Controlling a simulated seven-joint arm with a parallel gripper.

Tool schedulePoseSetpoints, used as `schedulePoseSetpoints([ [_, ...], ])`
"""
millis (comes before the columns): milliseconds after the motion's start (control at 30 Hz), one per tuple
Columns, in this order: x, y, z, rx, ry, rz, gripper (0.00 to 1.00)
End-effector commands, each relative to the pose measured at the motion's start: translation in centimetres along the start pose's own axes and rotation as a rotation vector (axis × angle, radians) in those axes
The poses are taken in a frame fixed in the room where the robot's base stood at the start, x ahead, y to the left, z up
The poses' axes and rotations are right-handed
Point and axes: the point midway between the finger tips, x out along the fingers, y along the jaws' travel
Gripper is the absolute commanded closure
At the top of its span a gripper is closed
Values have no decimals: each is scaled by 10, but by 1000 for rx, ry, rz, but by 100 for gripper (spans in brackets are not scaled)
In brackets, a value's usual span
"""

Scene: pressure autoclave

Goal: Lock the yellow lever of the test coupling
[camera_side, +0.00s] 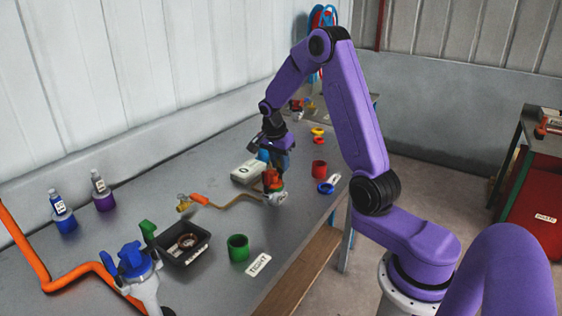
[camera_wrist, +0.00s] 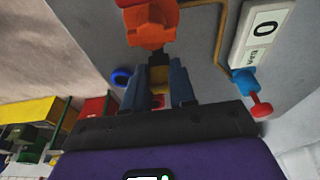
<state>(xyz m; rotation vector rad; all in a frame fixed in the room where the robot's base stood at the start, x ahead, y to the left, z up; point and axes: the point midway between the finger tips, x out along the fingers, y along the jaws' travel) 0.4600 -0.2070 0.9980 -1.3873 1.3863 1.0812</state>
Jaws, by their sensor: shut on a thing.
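The test coupling (camera_side: 277,196) is a small grey and orange-red fitting on the grey bench, below my gripper (camera_side: 272,172). Its orange-red body (camera_wrist: 152,27) is at the top of the wrist view. A yellow lever (camera_wrist: 158,74) shows between the fingertips of my gripper (camera_wrist: 162,82). The fingers are shut on it, close to the coupling body. The fingers hide much of the lever, so its exact angle cannot be told. In the side view the lever is hidden by the gripper.
A gauge box (camera_wrist: 262,32) with a blue and red valve (camera_wrist: 245,82) stands close to the gripper. A tan hose (camera_side: 238,202) runs to the coupling. A red cup (camera_side: 319,168), blue ring (camera_side: 326,188), green cup (camera_side: 238,248) and black tray (camera_side: 183,255) stand around it.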

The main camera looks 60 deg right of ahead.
Motion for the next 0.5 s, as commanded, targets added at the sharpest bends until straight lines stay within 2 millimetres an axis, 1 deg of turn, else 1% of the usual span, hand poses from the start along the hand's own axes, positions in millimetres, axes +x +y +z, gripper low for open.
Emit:
schedulePoseSetpoints([
  [33, 1, 1, 9, -6, -11, 8, 100],
  [367, 1, 1, 10, -8, -11, 9, 100],
  [400, 1, 1, 10, -8, -11, 9, 62],
  [433, 1, 1, 9, -9, -11, 9, 52],
  [467, 1, 0, 9, -9, -10, 9, 49],
  [500, 1, 0, 8, -8, -10, 8, 49],
])
